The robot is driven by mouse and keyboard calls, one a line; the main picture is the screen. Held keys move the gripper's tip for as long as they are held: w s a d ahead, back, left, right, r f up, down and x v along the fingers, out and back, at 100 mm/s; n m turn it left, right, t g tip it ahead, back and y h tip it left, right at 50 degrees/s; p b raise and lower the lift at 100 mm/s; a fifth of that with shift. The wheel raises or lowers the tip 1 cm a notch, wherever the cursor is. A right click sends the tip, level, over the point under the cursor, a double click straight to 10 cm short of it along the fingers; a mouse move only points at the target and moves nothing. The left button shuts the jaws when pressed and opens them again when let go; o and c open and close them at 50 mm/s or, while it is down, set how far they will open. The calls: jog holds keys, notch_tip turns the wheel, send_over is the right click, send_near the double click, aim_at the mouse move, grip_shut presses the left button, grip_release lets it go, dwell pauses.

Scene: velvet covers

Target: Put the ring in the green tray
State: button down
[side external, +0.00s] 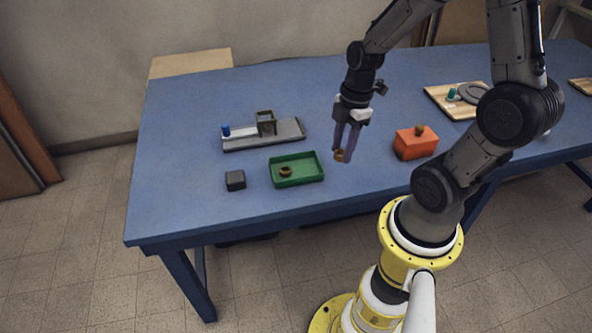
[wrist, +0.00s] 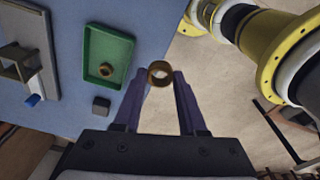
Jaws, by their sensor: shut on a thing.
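My gripper (side external: 345,146) is shut on a brown ring (side external: 339,156) and holds it at its fingertips above the blue table, right of the green tray. In the wrist view the held ring (wrist: 160,73) shows its open hole between the purple-grey fingers. The green tray (side external: 309,174) is a shallow rectangular tray near the table's front edge; it also shows in the wrist view (wrist: 116,47). A second brown ring (side external: 286,171) lies inside the tray, toward its left end, and shows in the wrist view too (wrist: 107,70).
A dark grey block (side external: 235,180) stands left of the tray. A grey board (side external: 240,142) with a blue piece (side external: 225,130) and a brown frame (side external: 266,123) lies behind it. An orange box (side external: 415,146) with a brown piece on top stands to the right. Wooden boards (side external: 438,95) lie farther right.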

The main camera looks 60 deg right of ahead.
jog(key=s+a, duration=0.2)
send_over(306, 170)
jog(key=s, duration=0.1)
notch_tip(306, 170, down, 8)
jog(key=shift+f, duration=0.1)
jog(key=shift+w+d+f, duration=0.15)
jog(key=shift+w+f, duration=0.25)
jog(key=shift+f, duration=0.15)
jog(key=shift+w+f, duration=0.1)
jog(key=shift+f, duration=1.45)
jog(key=shift+f, duration=0.1)
jog(key=shift+c, duration=2.3)
grip_release()
